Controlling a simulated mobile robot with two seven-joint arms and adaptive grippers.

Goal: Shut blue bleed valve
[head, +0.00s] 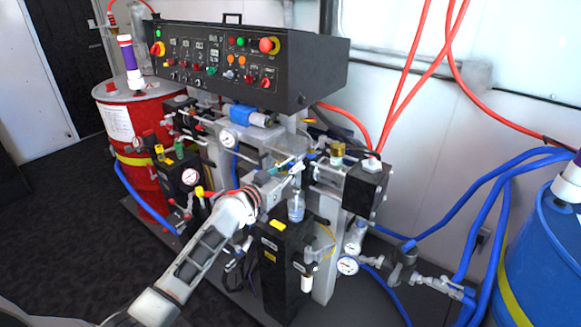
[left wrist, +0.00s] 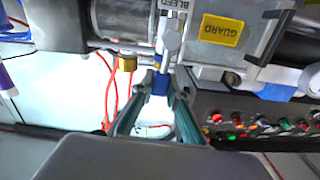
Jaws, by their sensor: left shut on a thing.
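The blue bleed valve (left wrist: 160,84) shows in the left wrist view as a small blue handle piece on a pale metal stem, below a BLEED label (left wrist: 174,4). My left gripper (left wrist: 160,76) has its two teal fingers closed in on either side of the blue piece and is shut on it. In the head view my left gripper (head: 288,165) reaches the middle of the machine, under the control box. There the gripper and nearby fittings largely hide the valve. My right gripper is not in view.
A black control box (head: 250,62) with buttons overhangs the work spot. A yellow GUARD label (left wrist: 221,32) sits beside the valve. A red drum (head: 140,150) stands left and a blue drum (head: 545,250) right. Hoses and gauges crowd the machine; the dark floor at left is clear.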

